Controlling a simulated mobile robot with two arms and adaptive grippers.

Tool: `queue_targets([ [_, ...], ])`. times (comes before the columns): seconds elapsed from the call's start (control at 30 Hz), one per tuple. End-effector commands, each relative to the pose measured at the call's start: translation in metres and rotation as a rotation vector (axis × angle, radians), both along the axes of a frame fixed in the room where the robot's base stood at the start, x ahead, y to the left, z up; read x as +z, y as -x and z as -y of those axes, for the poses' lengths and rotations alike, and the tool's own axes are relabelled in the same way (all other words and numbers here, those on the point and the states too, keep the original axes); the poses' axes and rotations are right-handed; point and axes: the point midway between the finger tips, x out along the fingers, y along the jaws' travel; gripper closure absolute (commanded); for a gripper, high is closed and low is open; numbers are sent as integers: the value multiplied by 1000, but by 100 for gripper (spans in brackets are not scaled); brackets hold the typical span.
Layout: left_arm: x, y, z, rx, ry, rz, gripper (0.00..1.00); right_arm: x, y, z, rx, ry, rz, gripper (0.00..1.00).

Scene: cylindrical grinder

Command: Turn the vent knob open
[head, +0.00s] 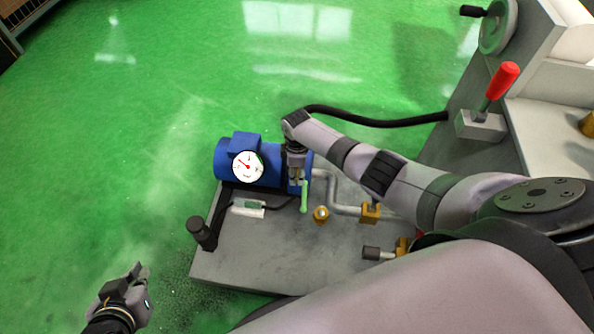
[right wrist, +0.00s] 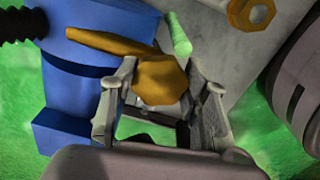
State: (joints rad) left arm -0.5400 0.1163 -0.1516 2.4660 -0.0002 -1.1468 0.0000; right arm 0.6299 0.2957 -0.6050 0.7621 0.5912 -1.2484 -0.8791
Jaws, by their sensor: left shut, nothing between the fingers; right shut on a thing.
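My right gripper (head: 295,175) reaches down beside the blue pump motor, and its fingers are partly hidden by the wrist in the head view. In the right wrist view, a brass knob (right wrist: 160,80) with a bar-like arm sits between the fingertips of my right gripper (right wrist: 162,95), which are shut on it. I take this as the vent knob; it is hidden in the head view. My left gripper (head: 130,284) is shut and empty over the green floor at the lower left.
The blue motor (head: 216,156) carries a white dial gauge (head: 247,166) on a grey base plate (head: 235,265). A light green lever (head: 304,197) and a brass hex fitting (head: 321,214) are close to my right gripper. A red-handled lever (head: 500,80) stands at the right.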

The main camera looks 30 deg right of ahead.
Motion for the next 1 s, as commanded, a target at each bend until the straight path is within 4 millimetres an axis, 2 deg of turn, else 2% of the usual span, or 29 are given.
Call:
queue_targets([
  [0.3, 0, 1, 0, 0, -1, -4, 100, 0, 0, -1, 98, -1, 0, 86],
  [0.77, -1, 1, 0, 1, 0, -6, 100, 0, 0, -1, 112, -1, 0, 86],
  [0.8, -1, 1, 0, 1, 0, -6, 100, 0, 0, -1, 112, -1, 0, 57],
  [1.0, -1, 1, 0, 1, 0, -6, 100, 0, 0, -1, 111, -1, 0, 44],
])
